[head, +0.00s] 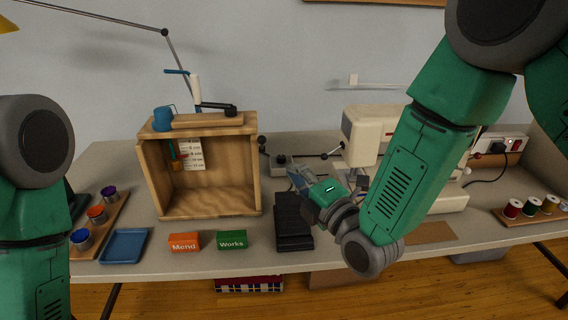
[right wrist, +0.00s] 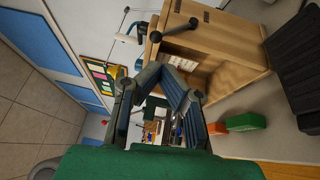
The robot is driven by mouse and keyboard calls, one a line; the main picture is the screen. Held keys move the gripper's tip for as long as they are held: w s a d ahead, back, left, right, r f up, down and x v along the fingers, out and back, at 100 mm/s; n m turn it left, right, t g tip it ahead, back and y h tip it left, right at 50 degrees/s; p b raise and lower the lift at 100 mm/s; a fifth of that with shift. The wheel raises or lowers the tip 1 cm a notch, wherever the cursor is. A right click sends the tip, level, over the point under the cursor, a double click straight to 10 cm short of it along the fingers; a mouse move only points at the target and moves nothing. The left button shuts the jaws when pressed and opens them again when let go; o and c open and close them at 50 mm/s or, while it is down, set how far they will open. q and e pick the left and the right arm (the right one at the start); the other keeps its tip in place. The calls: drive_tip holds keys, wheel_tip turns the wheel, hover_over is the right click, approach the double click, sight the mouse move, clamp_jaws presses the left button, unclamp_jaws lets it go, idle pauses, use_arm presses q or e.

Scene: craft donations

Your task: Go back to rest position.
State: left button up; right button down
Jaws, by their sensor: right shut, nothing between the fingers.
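My right gripper (head: 300,180) is above the table, just right of the open wooden box and over the back of a black stepped object (head: 292,222). Its fingers are shut with nothing between them. In the right wrist view its fingers (right wrist: 166,72) come together in front of the wooden box. My right arm reaches in from the upper right, across the sewing machine. My left arm stands at the left edge of the head view, and its gripper is out of view.
The open wooden box (head: 160,190) stands at the table's left middle. In front are a blue tray (head: 125,246), an orange "Mend" block (head: 184,242) and a green "Works" block (head: 232,240). A sewing machine (head: 367,132) stands behind my right arm. Thread spools (head: 531,207) sit far right.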

drive_tip(key=s+d+f+m+g+h, duration=0.25)
drive_tip(key=s+d+f+m, duration=0.2)
drive_tip(key=f, duration=0.35)
drive_tip(key=s+d+f+m+g+h, duration=0.2)
drive_tip(key=s+d+f+m+g, duration=0.15)
drive_tip(key=s+f, duration=0.3)
drive_tip(key=s+d+f+m+g+h, duration=0.2)
drive_tip(key=s+d+f+m, duration=0.3)
drive_tip(key=f, duration=0.3)
drive_tip(key=s+d+f+m+g, duration=0.2)
drive_tip(key=s+m, duration=0.1)
drive_tip(key=s, duration=0.3)
drive_tip(key=s+d+f+m+g+h, duration=0.1)
drive_tip(key=s+d+f+m+g, duration=0.2)
drive_tip(key=s, duration=0.4)
drive_tip(key=s+d+f+m+g+h, duration=0.1)
drive_tip(key=s+d+f+m+g, duration=0.1)
drive_tip(key=s, duration=0.4)
drive_tip(key=shift+s+d+f+m+g, duration=0.3)
drive_tip(key=shift+d+m+g, duration=0.25)
drive_tip(key=shift+m, duration=0.65)
